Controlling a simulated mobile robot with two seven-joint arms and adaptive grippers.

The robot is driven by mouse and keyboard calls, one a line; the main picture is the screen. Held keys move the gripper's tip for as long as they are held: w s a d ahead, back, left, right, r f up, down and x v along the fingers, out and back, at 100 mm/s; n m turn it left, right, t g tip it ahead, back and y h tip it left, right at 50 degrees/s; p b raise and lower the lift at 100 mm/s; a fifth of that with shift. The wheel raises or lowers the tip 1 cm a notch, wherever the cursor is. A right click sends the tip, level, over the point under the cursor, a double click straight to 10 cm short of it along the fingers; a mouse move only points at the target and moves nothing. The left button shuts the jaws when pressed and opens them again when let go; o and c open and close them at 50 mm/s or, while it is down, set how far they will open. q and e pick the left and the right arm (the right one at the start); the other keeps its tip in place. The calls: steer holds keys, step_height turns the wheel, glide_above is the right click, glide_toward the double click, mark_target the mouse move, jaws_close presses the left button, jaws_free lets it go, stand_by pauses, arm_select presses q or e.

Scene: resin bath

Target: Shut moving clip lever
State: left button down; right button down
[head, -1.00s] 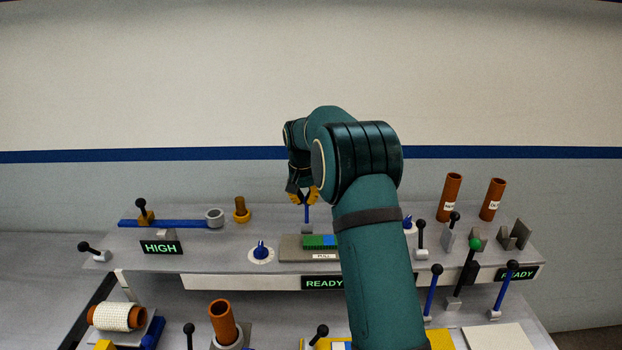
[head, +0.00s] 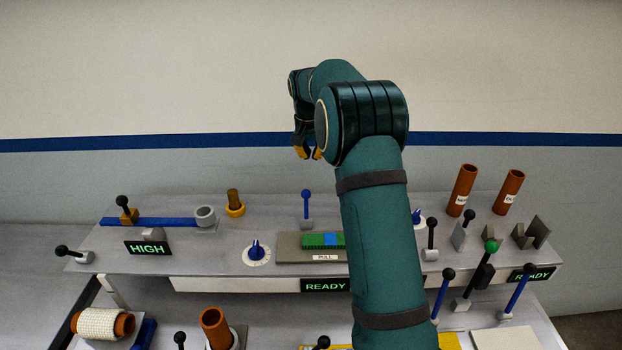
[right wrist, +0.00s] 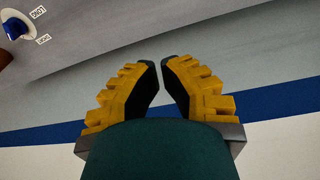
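A yellow clip block (head: 129,217) with a black-knobbed lever (head: 122,202) sits on the blue rail (head: 170,222) at the left of the shelf; the lever stands nearly upright. A grey ring stands at the rail's right end. A blue lever (head: 306,205) with a round knob stands upright near mid-shelf. I cannot tell for certain which lever belongs to the moving clip. My right gripper (head: 308,153) is in the air above the blue lever, apart from it. In the right wrist view its yellow fingers (right wrist: 160,68) are partly apart, with nothing between them. My left gripper is out of view.
A blue dial (head: 257,251) and a green and blue block (head: 318,241) sit at the shelf front. Orange tubes (head: 462,190) and several levers crowd the right. An orange cup (head: 216,328) stands below. Air above the left shelf is clear.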

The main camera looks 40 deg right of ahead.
mark_target(306, 206)
steer(key=f, duration=0.3)
steer(key=d+f, duration=0.1)
steer(key=f, duration=0.6)
steer(key=shift+w+d, duration=0.15)
steer(key=shift+w, duration=0.15)
steer(key=shift+s+a+r, duration=0.25)
steer(key=shift+s+a, duration=0.2)
steer(key=shift+a, duration=0.1)
steer(key=shift+s+a+r, duration=0.2)
steer(key=shift+s+a, duration=0.2)
steer(key=shift+a, duration=0.15)
steer(key=shift+s+a, duration=0.25)
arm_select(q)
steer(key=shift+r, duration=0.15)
arm_select(e)
steer(key=shift+s+a, duration=0.1)
steer(key=shift+a, duration=0.05)
